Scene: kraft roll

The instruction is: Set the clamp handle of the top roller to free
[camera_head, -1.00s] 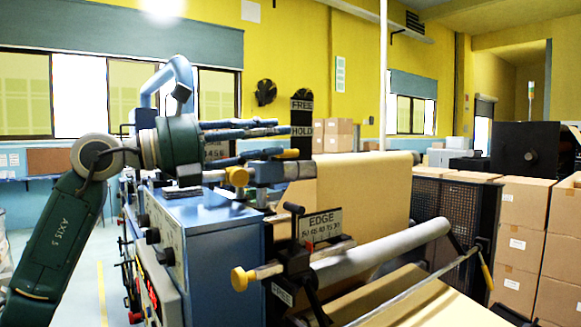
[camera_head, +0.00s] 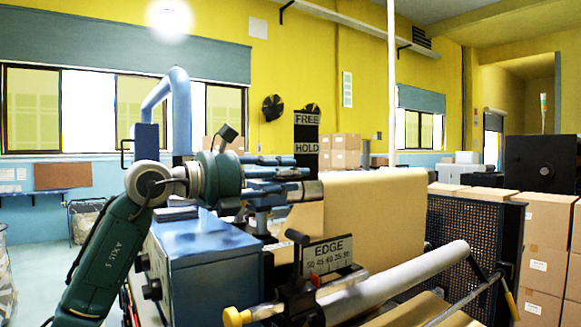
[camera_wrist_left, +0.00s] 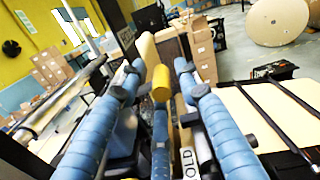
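The black FREE/HOLD plate (camera_head: 306,146) stands upright behind my left gripper in the head view, FREE above HOLD. In the left wrist view a plate with part of the word HOLD (camera_wrist_left: 188,160) shows low between the fingers. My left gripper (camera_head: 300,172) has blue fingers and is open. In the left wrist view the clamp handle's yellow knob (camera_wrist_left: 160,83) appears between the two spread fingers (camera_wrist_left: 157,68); I cannot tell whether they touch it. In the head view this handle is hidden by the gripper. My right gripper is not in view.
The kraft paper web (camera_head: 365,205) hangs right of the gripper. Below are the EDGE scale plate (camera_head: 328,256), another yellow knob (camera_head: 233,317) and a grey roller (camera_head: 400,280). A blue machine cabinet (camera_head: 205,260) stands below the arm. Cardboard boxes (camera_head: 545,240) stand at right.

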